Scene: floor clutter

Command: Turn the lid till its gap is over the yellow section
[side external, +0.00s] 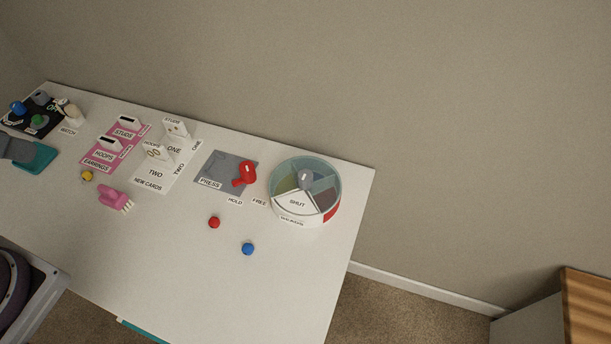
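The round container (305,219) stands at the right end of the white table, with a small label on its front wall. Its lid (325,170) is a bluish see-through disc with a grey knob (305,178) in the middle. A white wedge marked SHUT (297,203) faces the front. Tinted sections show through the lid: olive-yellow at left, blue-green at the back, dark red-brown at right. Bright red shows at the right rim. I cannot clearly tell where the lid's gap is, or which section is yellow. My gripper is not identifiable in this view.
Left of the container is a grey PRESS pad (218,169) with a red piece (244,174). A red ball (214,222) and a blue ball (248,249) lie in front. A pink brush (114,198) and labelled card stands are farther left. The front-right tabletop is clear.

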